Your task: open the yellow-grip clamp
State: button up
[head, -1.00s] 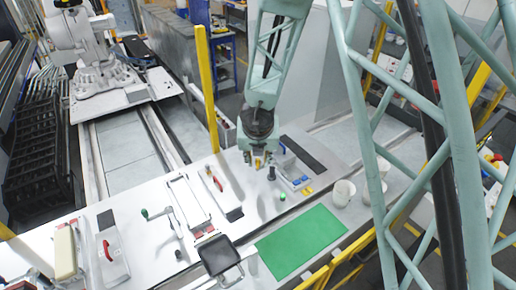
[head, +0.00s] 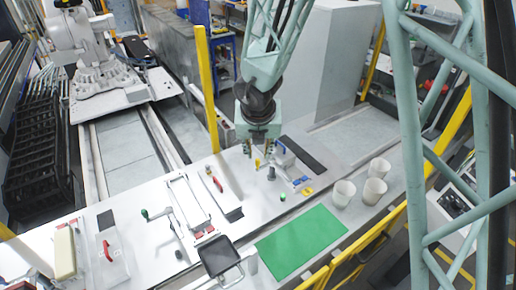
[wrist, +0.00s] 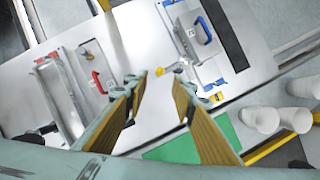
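My gripper (head: 258,150) hangs over the white worktop (head: 145,200), pointing down, with its two fingers spread apart. It also shows in the wrist view (wrist: 160,79), where nothing is held between the fingers. The yellow-grip clamp (head: 258,163) shows as a small yellow piece just below the fingertips. I cannot tell whether the grip is touched.
A blue handle (wrist: 205,30) on a white plate is near the clamp, and a red handle (wrist: 98,82) is at left. A dark upright knob (head: 271,173) stands close by. A green mat (head: 300,240) and white cups (head: 344,193) lie to the front right.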

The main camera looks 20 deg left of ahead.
jog(key=shift+v, duration=1.15)
jog(key=w+d+r+n+t+b, duration=0.3)
jog(key=w+d+r, duration=0.4)
jog(key=r, duration=0.3)
jog(key=w+d+r+n+t+h+b, duration=0.1)
jog(key=w+d+r+n+t+b, duration=0.1)
jog(key=w+d+r+n, duration=0.5)
jog(key=w+d+r+t+b, duration=0.3)
jog(key=w+d+r, duration=0.4)
jog(key=r, duration=0.6)
jog(key=s+d+f+n+g+y+b, duration=0.1)
jog(key=s+d+f+n+y+b, duration=0.2)
jog(key=s+n, duration=0.7)
jog(key=s+f+n+g+y+b, duration=0.15)
jog(key=s+f+n+b, duration=0.25)
jog(key=s, duration=1.2)
jog(key=s+d+f+n+g+h+b, duration=0.1)
jog(key=s+d+f, duration=0.4)
jog(key=s, duration=0.5)
jog(key=s+d+f+n+g+h+b, duration=0.2)
jog(key=s+d+f, duration=0.4)
jog(key=s, duration=0.5)
jog(key=s+d+f+n+g+h+b, duration=0.1)
jog(key=s+d+f+n+b, duration=0.3)
jog(key=s+f, duration=0.4)
jog(key=s+d+n+g, duration=0.1)
jog(key=s, duration=0.2)
jog(key=shift+s+d+f+n+g+h, duration=0.15)
jog(key=shift+s+d+n+g+h, duration=0.05)
jog(key=shift+d+n+g+h, duration=0.15)
